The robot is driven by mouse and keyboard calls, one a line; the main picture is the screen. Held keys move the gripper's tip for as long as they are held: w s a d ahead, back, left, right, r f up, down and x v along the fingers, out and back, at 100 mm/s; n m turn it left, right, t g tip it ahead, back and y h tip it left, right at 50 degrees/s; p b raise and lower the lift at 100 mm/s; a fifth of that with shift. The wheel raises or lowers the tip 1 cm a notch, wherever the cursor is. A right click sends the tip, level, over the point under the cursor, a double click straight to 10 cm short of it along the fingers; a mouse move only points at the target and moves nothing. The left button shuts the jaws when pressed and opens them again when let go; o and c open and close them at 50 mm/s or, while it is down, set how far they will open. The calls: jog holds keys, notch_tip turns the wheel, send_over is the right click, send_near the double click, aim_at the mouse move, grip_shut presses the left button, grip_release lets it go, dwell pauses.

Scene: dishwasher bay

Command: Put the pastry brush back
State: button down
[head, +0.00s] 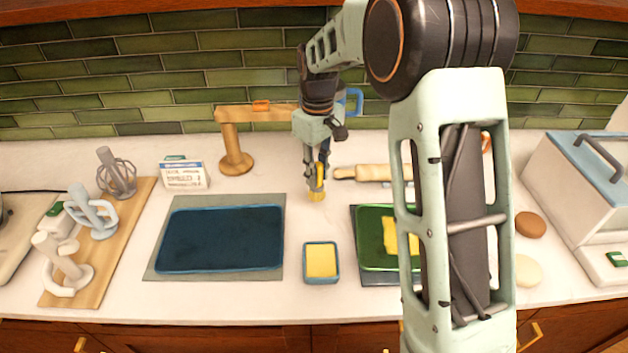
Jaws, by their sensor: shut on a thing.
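The pastry brush (316,194) is held upright in my gripper (319,172), its yellow end pointing down. The gripper is shut on it behind the small blue-rimmed dish, above or at the counter; I cannot tell whether the brush touches the counter. The fingers hide part of the brush. A wooden stand (231,140) with a round base and a horizontal arm stands left of my gripper. A small orange piece (261,105) sits on its arm. The right end of the arm is hidden by my gripper and arm.
A dark blue tray (222,240) lies on a grey mat. The small dish (321,277) holds yellow stuff. A green tray (376,262) and rolling pin (372,173) are partly behind my arm. Beaters stand on a board (115,236). A blue-lidded box (585,180) is right.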

jog(key=shift+w+a+f, duration=0.3)
jog(key=shift+w+f, duration=0.45)
jog(key=shift+f, duration=1.75)
jog(key=shift+f, duration=0.2)
jog(key=c, duration=1.7)
grip_release()
jog(key=shift+c, duration=0.2)
jog(key=shift+r, duration=0.15)
notch_tip(320, 180, up, 12)
jog(key=shift+r, duration=0.1)
